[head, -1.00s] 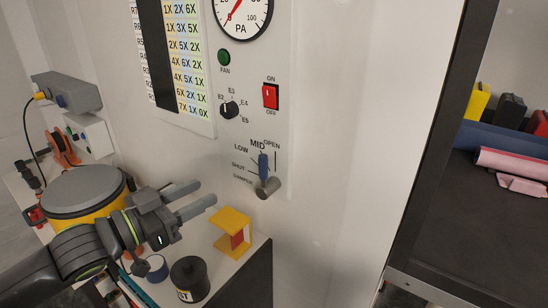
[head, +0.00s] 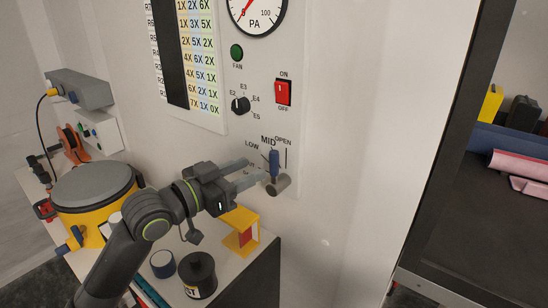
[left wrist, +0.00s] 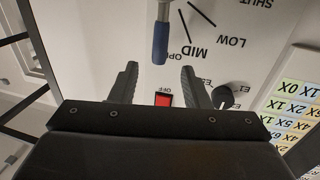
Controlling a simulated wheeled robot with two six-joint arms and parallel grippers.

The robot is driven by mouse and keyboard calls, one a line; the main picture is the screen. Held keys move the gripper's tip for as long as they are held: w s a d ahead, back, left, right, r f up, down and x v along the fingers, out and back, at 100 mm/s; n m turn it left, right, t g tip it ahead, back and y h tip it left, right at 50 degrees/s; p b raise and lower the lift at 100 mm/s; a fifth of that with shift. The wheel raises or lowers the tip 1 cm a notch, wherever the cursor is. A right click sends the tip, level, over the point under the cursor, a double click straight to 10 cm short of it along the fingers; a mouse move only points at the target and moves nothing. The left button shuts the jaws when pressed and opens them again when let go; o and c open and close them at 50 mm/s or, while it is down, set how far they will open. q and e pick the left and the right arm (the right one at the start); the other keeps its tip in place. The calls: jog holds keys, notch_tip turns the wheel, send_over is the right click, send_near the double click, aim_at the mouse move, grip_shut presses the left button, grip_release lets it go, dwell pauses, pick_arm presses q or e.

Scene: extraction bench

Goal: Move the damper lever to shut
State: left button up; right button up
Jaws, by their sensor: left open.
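The damper lever (head: 274,163) has a blue grip and a grey metal pivot (head: 279,184) on the white wall panel. It points up, close to the MID and OPEN labels (head: 276,141); the SHUT label is hidden behind my gripper in the head view. My left gripper (head: 256,171) is open, its fingertips just left of the lever. In the left wrist view the lever's blue end (left wrist: 160,44) appears upside down, just beyond and centred between the open fingers (left wrist: 159,72). I see no contact. The SHUT label (left wrist: 262,4) shows at that view's top edge. My right gripper is out of view.
Above the lever are a red switch (head: 283,92), a black knob (head: 240,105) and a green fan button (head: 237,52). Below my left arm stand a yellow bracket (head: 241,218) and a black jar (head: 199,272) on the bench. A dark-framed shelf (head: 448,170) is at right.

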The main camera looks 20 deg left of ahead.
aim_at(269, 160)
pick_arm(q)
jog(key=shift+p+x, duration=0.6)
jog(key=shift+x, duration=3.35)
jog(key=shift+c, duration=0.3)
grip_shut()
